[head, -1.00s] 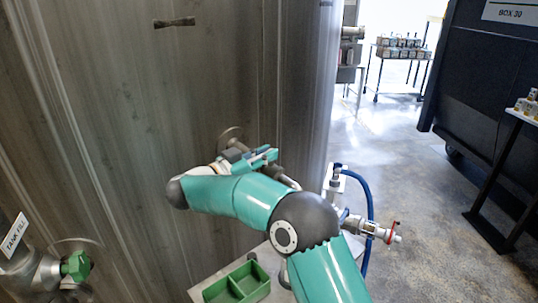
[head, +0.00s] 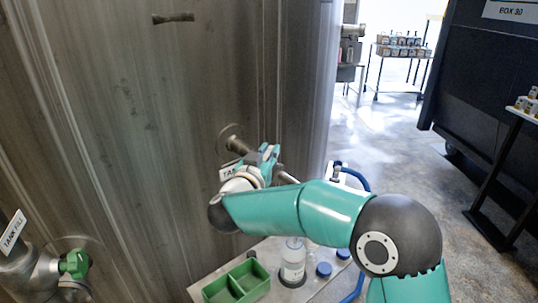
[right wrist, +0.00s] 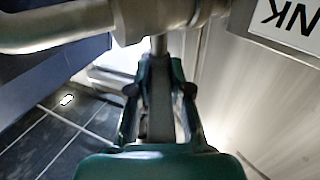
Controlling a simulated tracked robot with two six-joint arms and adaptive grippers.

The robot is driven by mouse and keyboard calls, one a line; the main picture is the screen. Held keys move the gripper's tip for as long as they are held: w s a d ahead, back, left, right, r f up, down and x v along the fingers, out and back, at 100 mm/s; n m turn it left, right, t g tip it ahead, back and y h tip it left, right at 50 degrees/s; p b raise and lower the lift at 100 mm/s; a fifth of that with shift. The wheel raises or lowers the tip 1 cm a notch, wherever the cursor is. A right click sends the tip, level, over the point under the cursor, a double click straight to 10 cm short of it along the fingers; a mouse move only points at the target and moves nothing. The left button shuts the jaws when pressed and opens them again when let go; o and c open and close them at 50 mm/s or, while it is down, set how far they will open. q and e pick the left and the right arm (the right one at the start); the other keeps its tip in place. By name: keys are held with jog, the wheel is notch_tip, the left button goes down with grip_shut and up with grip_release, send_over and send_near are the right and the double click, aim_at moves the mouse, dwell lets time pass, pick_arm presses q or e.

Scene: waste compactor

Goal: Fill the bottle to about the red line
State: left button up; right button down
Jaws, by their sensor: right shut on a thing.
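A clear bottle with a pale label (head: 292,262) stands upright on the grey shelf below the tank tap. Its red line and liquid level are too small to make out. The tank tap's spout pipe (head: 289,176) comes out of the tank wall; the pipe also crosses the top of the right wrist view (right wrist: 60,28). My right gripper (head: 268,155) is at this tap. In the right wrist view its fingers (right wrist: 159,85) are shut on the tap's grey handle (right wrist: 159,108), below the valve body. My arm partly hides the tap. My left gripper is out of view.
A green divided tray (head: 237,283) and blue caps (head: 323,270) are on the shelf (head: 262,252) beside the bottle. A green-handled tank-fill valve (head: 74,263) is at lower left. Open floor lies right.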

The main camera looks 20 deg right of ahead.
jog(key=shift+r, duration=0.1)
jog(key=c, duration=1.5)
grip_release()
jog(key=shift+w, duration=0.1)
jog(key=o, duration=0.4)
jog(key=shift+w, duration=0.2)
jog(key=shift+s, duration=0.15)
jog(key=v, duration=1.2)
jog(key=shift+f, duration=0.2)
